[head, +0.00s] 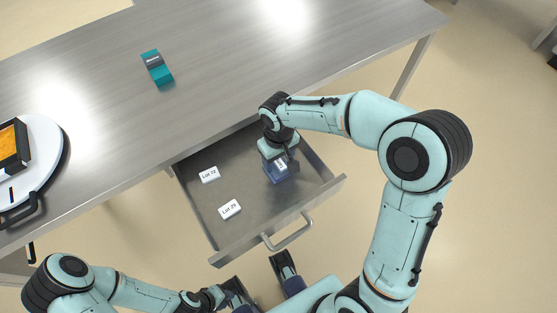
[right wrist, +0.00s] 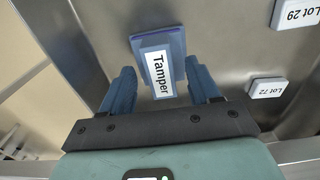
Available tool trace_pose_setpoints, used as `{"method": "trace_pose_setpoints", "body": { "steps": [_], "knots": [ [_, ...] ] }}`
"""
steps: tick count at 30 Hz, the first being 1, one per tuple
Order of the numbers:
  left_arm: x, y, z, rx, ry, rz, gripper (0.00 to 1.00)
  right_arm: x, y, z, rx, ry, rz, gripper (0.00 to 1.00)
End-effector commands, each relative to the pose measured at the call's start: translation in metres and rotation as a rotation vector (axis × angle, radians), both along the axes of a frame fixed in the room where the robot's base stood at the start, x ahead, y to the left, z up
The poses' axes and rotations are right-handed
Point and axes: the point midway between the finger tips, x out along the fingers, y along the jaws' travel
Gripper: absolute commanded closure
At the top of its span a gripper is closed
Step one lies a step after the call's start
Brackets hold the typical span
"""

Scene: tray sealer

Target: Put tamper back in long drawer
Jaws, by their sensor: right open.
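The tamper (right wrist: 158,68) is a blue block with a white "Tamper" label. It is inside the open drawer (head: 237,247), near the right side in the head view, where its label (head: 281,164) partly shows. My right gripper (right wrist: 161,85) reaches down into the drawer over it. Its two blue fingers are open on either side of the tamper, with gaps visible between them and it. My left gripper (head: 233,292) is low in the head view, in front of the drawer, and its jaws are unclear.
Two white tags, "Lot 72" (head: 209,174) and "Lot 29" (head: 230,209), lie in the drawer. The drawer's handle (head: 288,232) sticks out in front. A teal box (head: 157,68) lies on the metal table (head: 215,65). A white round plate (head: 50,140) with a black tray is at left.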

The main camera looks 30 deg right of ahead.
Motion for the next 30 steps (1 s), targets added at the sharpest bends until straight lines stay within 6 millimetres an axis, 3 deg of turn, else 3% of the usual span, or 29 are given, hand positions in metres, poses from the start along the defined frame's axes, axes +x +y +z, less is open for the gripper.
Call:
{"method": "trace_pose_setpoints", "body": {
  "steps": [6,13,19,30],
  "knots": [
    [-0.003,0.0,0.009,-0.001,0.012,-0.003,0.69,0.001,0.001,0.052,0.002,-0.007,0.001,0.39],
    [-0.006,0.0,0.014,-0.003,0.023,-0.005,0.69,0.0,0.0,0.09,0.001,-0.003,0.0,0.39],
    [-0.007,0.0,0.015,-0.004,0.027,-0.005,0.69,0.0,0.0,0.102,0.001,0.0,0.001,0.39],
    [-0.007,0.0,0.015,-0.004,0.027,-0.005,0.69,0.0,0.0,0.102,0.001,0.0,0.001,0.39]
  ]
}}
